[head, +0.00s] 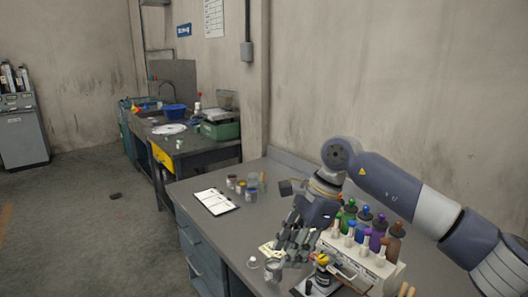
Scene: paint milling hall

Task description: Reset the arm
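My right arm comes in from the right side of the head view, over the near workbench (237,228). Its grey gripper (283,252) points down at the front middle of the bench. A small grey cup-like item (273,268) shows right at the fingertips. I cannot tell whether the fingers touch it or how far apart they are. My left gripper is not in view.
A white rack (365,262) with several coloured bottles stands close to the right of the gripper. A clipboard (215,201) and several small jars (241,187) lie farther back. A second bench (196,151) holds a green scale (220,130) and a blue bowl (174,111). Floor at left is mostly clear.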

